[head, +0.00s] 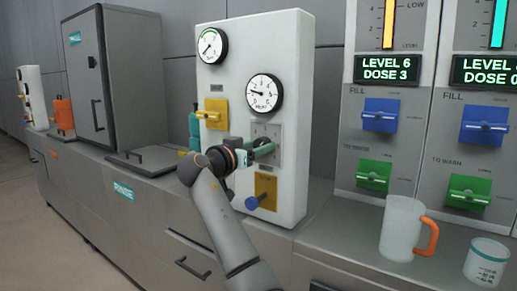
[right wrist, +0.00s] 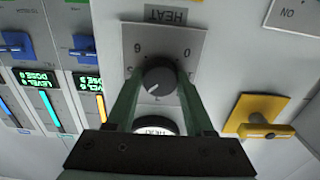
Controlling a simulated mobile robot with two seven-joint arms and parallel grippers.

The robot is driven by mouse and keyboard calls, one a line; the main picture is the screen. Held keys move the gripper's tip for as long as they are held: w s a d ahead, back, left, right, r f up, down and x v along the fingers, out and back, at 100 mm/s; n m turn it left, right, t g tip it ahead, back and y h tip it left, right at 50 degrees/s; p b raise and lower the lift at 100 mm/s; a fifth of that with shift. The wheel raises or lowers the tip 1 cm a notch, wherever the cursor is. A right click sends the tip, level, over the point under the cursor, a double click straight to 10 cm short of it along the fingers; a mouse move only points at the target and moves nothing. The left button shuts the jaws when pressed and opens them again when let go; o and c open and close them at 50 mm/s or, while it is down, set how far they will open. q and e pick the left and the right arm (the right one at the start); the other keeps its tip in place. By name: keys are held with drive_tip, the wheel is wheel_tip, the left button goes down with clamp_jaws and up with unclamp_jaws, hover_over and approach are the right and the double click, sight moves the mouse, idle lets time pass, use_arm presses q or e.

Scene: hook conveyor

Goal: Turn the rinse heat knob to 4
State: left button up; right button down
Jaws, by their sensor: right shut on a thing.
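The heat knob (right wrist: 158,80) is a dark round knob with a white pointer mark on a grey dial plate labelled HEAT (right wrist: 166,40). The right wrist view shows the plate upside down, and the pointer slants to the lower left. The digits 6 and 0 are readable there; the number at the pointer is not clear. My right gripper (right wrist: 157,92) has its green fingers on both sides of the knob, shut on it. In the head view the right gripper (head: 262,150) reaches the plate (head: 267,130) on the white panel and mostly hides the knob. My left gripper is not in view.
Two round gauges (head: 264,93) sit above the plate. A yellow lever (head: 213,114) is at left and a yellow plate with a blue handle (head: 265,193) below. A RINSE label (head: 124,191) marks the bench. A jug (head: 401,228) and a cup (head: 487,262) stand at right.

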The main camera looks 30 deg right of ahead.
drive_tip(key=shift+f, duration=0.1)
drive_tip(key=shift+c, duration=1.4)
unclamp_jaws()
drive_tip(key=shift+a, duration=0.15)
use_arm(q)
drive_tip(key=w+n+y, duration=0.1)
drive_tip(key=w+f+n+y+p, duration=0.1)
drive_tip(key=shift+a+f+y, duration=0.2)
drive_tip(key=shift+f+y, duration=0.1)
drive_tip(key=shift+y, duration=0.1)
use_arm(e)
drive_tip(key=v, duration=1.2)
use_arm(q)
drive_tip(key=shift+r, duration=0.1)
use_arm(e)
drive_tip(key=shift+s+a, duration=0.15)
drive_tip(key=shift+s, duration=0.05)
